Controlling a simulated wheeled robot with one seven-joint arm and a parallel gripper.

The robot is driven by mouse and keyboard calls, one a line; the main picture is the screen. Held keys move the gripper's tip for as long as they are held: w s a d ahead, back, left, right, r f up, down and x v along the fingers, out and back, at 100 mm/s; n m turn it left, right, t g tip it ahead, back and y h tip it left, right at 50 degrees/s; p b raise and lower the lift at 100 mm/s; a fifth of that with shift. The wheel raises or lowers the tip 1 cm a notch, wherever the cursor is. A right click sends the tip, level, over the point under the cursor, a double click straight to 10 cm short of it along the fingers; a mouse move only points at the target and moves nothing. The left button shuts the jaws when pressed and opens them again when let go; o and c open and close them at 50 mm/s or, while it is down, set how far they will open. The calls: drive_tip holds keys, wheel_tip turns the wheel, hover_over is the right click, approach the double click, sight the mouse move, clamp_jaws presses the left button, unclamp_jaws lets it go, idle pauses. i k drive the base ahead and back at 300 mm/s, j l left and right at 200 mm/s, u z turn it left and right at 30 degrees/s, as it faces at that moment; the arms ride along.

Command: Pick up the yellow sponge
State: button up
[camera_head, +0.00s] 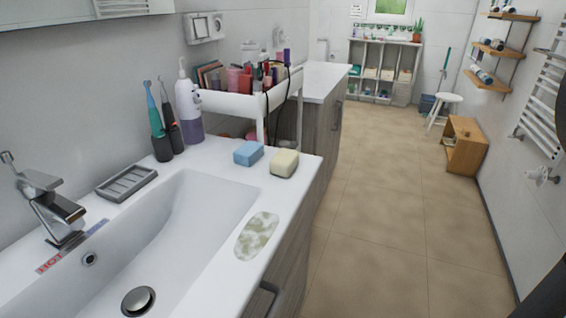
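The yellow sponge (284,163) is a pale yellow block. It lies on the white sink counter (308,166) near its far right corner, close to the counter's edge. A blue sponge (248,153) lies just to its left, with a small gap between them. My gripper is not visible in the head view. A dark shape at the bottom right corner is too cropped to identify.
A soap dish (127,182), toothbrushes (155,130) and a pump bottle (188,105) stand left of the sponges. A white cart (235,103) with cosmetics stands behind. A patterned oval item (257,236) lies nearer on the counter. The floor (400,220) to the right is clear.

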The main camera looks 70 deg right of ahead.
sight(284, 164)
drive_tip(key=i+z, duration=0.1)
drive_tip(key=z, duration=2.15)
drive_tip(key=k+j, duration=0.15)
drive_tip(key=j, duration=0.2)
drive_tip(key=k+j, duration=0.2)
drive_tip(key=j, duration=0.15)
drive_tip(key=k+j, duration=0.15)
drive_tip(key=j, duration=0.2)
drive_tip(key=k+j+z, duration=0.1)
drive_tip(key=j, duration=0.25)
drive_tip(key=k, duration=0.1)
